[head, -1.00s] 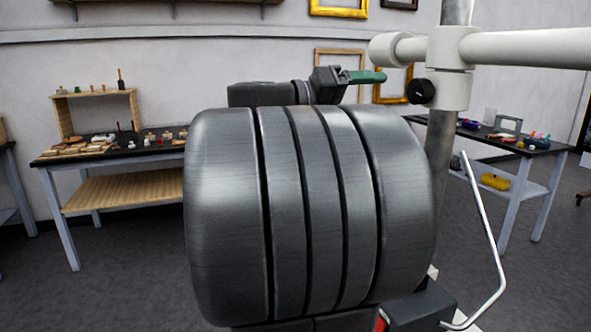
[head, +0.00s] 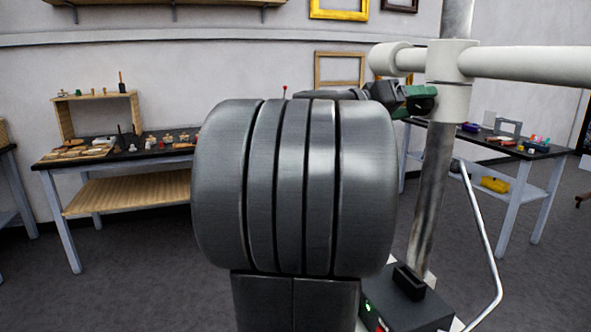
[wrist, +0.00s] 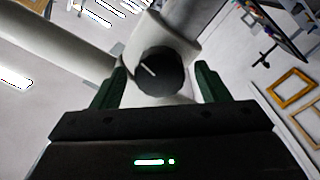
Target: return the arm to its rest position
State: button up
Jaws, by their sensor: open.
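My arm fills the middle of the head view as a large ribbed grey joint (head: 295,190), hiding much behind it. My gripper (head: 415,98) shows beyond its upper right, with dark green fingers beside the white clamp (head: 450,75) of a stand. In the wrist view my gripper (wrist: 162,70) is open, its two green fingers apart. A black knob (wrist: 158,72) on the clamp appears between the fingertips. I cannot tell whether the fingers touch it or how far beyond them it lies. Nothing is held.
The stand's metal post (head: 432,190) and white crossbar (head: 530,66) are close on the right. A workbench (head: 120,158) with small items stands at left, another table (head: 530,152) at right. Gilt frames (head: 338,9) hang on the wall. Open floor (head: 140,270) lies at lower left.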

jog(key=m+p, duration=0.1)
jog(key=m, duration=0.1)
jog(key=shift+r+m+p, duration=0.15)
jog(key=shift+m+p, duration=0.2)
jog(key=shift+m, duration=0.05)
jog(key=m+p, duration=0.3)
jog(key=shift+m+p, duration=0.35)
jog(key=shift+m, duration=0.05)
jog(key=shift+a, duration=0.1)
jog(key=shift+b+v, duration=0.45)
jog(key=shift+v, duration=0.75)
jog(key=shift+s+a, duration=0.15)
jog(key=shift+a, duration=0.45)
